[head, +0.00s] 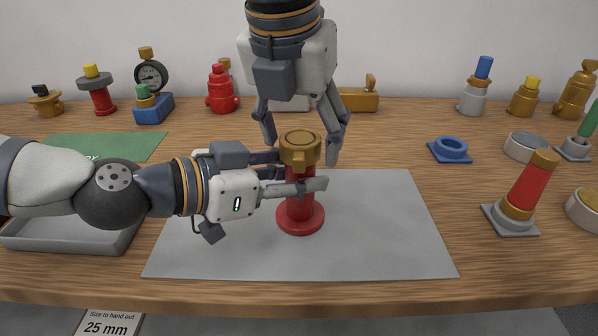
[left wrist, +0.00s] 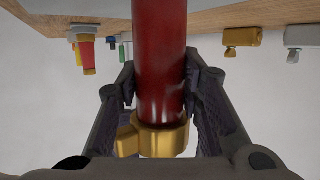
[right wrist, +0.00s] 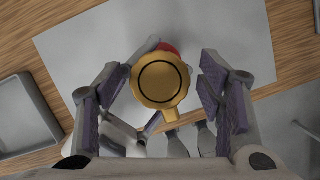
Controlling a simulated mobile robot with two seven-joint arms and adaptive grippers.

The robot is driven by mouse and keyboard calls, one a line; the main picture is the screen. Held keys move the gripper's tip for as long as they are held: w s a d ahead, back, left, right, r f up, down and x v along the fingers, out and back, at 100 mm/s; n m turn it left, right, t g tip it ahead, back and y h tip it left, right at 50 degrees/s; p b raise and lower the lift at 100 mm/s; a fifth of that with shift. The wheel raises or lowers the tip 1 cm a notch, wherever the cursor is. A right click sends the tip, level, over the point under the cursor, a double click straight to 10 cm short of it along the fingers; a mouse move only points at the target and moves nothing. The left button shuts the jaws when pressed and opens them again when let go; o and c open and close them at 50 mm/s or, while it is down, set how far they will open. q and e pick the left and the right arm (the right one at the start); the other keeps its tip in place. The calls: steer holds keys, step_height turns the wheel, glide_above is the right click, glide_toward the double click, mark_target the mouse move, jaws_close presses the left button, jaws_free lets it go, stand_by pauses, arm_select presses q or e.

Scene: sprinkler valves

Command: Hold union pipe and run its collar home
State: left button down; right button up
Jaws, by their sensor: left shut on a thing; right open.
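The red union pipe (head: 298,207) stands upright on its round red base on the grey mat. Its brass collar (head: 300,148) sits at the top and has a small lug on its near side. My left gripper (head: 300,187) is shut on the red pipe below the collar; the left wrist view shows the pipe (left wrist: 160,65) between both fingers. My right gripper (head: 303,140) comes from above with open fingers on either side of the collar. In the right wrist view the collar (right wrist: 160,80) lies between the open fingers, with gaps on both sides.
The grey mat (head: 390,240) is mostly clear. A red and brass fitting (head: 528,188) leans on a grey base at right. A grey tray (head: 70,235) is under my left arm. Several fittings line the back.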

steer(key=shift+c, duration=0.4)
steer(key=c, duration=1.1)
steer(key=shift+o, duration=0.2)
steer(key=m+h, duration=0.1)
steer(key=m, duration=0.4)
steer(key=shift+g, duration=0.4)
steer(key=m+g+h, duration=0.1)
steer(key=m, duration=0.3)
steer(key=shift+m, duration=0.3)
steer(key=m+g, duration=0.1)
steer(key=m, duration=0.3)
steer(key=shift+o, duration=0.2)
steer(key=m+g, duration=0.1)
steer(key=m, duration=0.4)
steer(key=shift+g, duration=0.4)
steer(key=o, duration=1.3)
steer(key=shift+c, duration=0.2)
steer(key=shift+c, duration=0.3)
